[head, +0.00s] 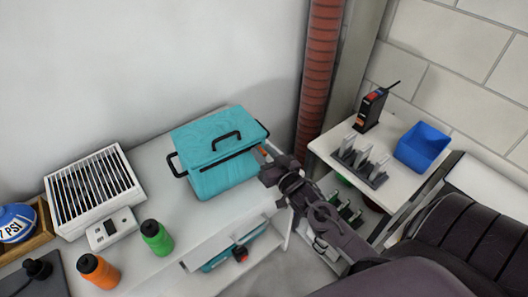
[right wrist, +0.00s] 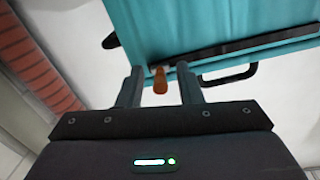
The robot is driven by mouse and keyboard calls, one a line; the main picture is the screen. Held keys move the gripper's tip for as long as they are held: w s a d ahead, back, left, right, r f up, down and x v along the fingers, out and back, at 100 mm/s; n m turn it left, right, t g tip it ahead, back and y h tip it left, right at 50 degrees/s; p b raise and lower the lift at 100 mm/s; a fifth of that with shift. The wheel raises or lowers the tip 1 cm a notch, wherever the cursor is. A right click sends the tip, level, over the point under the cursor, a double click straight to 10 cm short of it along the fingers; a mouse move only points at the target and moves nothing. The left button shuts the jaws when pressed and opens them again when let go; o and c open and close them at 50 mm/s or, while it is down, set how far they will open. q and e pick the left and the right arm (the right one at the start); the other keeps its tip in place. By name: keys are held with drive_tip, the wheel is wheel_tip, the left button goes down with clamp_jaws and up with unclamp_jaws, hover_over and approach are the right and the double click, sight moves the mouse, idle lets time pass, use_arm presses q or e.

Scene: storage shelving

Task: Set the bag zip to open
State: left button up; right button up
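The teal bag (head: 220,177) stands on the white surface, with a black handle on its lid and a dark zip line along its front upper edge. The zip pull, a small orange-brown tab, shows in the right wrist view (right wrist: 160,80) at the dark zip strip (right wrist: 230,48). My right gripper (head: 266,162) is at the bag's right end. In the right wrist view its two fingers (right wrist: 159,72) stand apart, one on each side of the tab, with gaps visible. Whether the zip is open cannot be told. My left gripper is not in view.
A green bottle (head: 156,238) and an orange bottle (head: 99,271) stand in front left of the bag. A slatted white box (head: 94,188) stands further left. A red pipe (head: 319,75) rises behind. A blue bin (head: 422,147) sits on the right shelf.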

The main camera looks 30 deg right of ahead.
sight(204, 171)
drive_tip(key=shift+c, duration=0.3)
clamp_jaws()
drive_tip(key=shift+a, duration=0.1)
drive_tip(key=a+p, duration=0.1)
drive_tip(key=a, duration=1.6)
drive_tip(key=shift+w+a+p, duration=0.15)
drive_tip(key=shift+w+p, duration=0.05)
drive_tip(key=shift+p, duration=0.1)
drive_tip(key=shift+o, duration=0.3)
unclamp_jaws()
